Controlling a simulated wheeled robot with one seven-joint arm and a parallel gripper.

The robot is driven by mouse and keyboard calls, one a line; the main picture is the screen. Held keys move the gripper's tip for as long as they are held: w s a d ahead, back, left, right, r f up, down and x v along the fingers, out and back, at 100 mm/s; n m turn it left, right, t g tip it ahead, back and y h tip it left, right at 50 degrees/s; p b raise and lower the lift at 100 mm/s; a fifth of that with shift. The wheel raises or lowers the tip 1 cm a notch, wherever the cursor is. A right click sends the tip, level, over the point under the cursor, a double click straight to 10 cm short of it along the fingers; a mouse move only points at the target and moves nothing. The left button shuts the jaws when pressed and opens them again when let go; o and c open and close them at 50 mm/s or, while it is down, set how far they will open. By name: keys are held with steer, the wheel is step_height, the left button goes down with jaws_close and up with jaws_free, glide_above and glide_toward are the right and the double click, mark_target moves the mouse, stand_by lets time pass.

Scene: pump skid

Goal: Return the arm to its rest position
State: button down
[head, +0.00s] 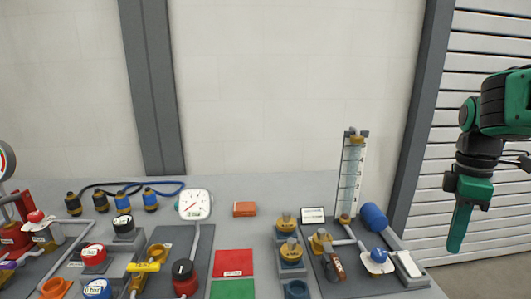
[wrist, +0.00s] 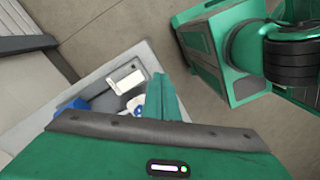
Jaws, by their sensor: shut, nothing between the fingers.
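My green arm hangs at the right of the head view, its gripper (head: 457,232) pointing down beside the right end of the bench. The fingers are closed together with nothing between them. In the wrist view the shut green fingers (wrist: 168,98) stick out past the grey wrist edge, above the floor and the bench corner. The gripper is apart from everything on the bench.
The grey bench (head: 225,195) carries several valves, a gauge (head: 194,204), a sight tube (head: 350,175), a blue cylinder (head: 374,216) and a blue ball knob (head: 379,255). Red (head: 233,263) and green (head: 232,290) pads lie in front. A slatted shutter (head: 485,40) stands behind my arm.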

steer(key=s+f+m, duration=0.4)
steer(key=s+m, duration=0.3)
steer(key=m, duration=0.1)
steer(key=s+f+m+t, duration=0.1)
steer(key=s+f+m, duration=0.2)
steer(key=s+m, duration=0.4)
steer(key=m, duration=0.2)
steer(key=shift+s+d+f+m, duration=0.15)
steer(key=shift+s+f+m, duration=0.15)
steer(key=shift+s+f, duration=0.1)
steer(key=shift+w+f, duration=0.2)
steer(key=shift+w, duration=0.45)
